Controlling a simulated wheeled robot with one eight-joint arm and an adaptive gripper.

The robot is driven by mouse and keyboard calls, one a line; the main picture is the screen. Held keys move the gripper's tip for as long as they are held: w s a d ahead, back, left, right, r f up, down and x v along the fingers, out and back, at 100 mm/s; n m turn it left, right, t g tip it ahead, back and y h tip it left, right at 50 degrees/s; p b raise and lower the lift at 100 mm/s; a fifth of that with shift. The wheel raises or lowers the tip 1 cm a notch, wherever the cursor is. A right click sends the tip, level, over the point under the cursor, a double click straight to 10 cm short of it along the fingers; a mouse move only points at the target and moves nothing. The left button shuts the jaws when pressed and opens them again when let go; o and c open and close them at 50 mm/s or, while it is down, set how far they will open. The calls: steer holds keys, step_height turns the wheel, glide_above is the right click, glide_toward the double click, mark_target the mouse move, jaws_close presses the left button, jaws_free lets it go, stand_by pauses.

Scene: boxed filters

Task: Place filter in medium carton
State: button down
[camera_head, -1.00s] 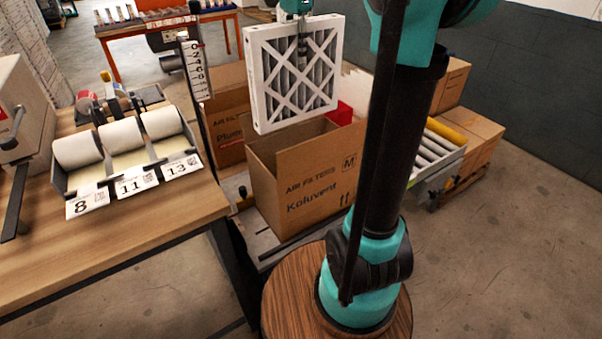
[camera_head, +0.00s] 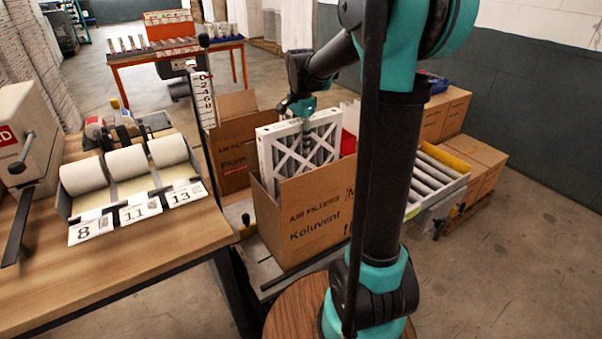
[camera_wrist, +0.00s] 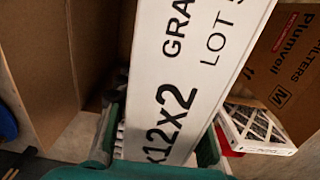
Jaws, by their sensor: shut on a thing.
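A white-framed pleated filter (camera_head: 288,155) stands upright, its lower part inside the open Koluvent carton (camera_head: 308,218), which carries an M mark. The carton's front wall hides the filter's bottom, so I cannot tell whether it touches the floor. My gripper (camera_head: 298,112) is shut on the filter's top edge. In the wrist view the filter's printed white edge (camera_wrist: 195,75) runs between my gripper's fingers (camera_wrist: 160,140).
A Plumvoil carton (camera_head: 236,150) stands behind the Koluvent carton; in the wrist view another filter (camera_wrist: 258,128) lies near it. A wooden table with label rolls (camera_head: 125,160) is at left. A roller conveyor (camera_head: 430,180) and closed boxes (camera_head: 475,165) are at right.

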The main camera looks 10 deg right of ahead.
mark_target(301, 172)
step_height(301, 172, down, 12)
steer(key=shift+f, duration=0.2)
stand_by(0.4)
steer(key=shift+f, duration=0.6)
steer(key=c, duration=1)
jaws_free()
step_height(301, 172, up, 13)
steer(key=shift+r, duration=0.15)
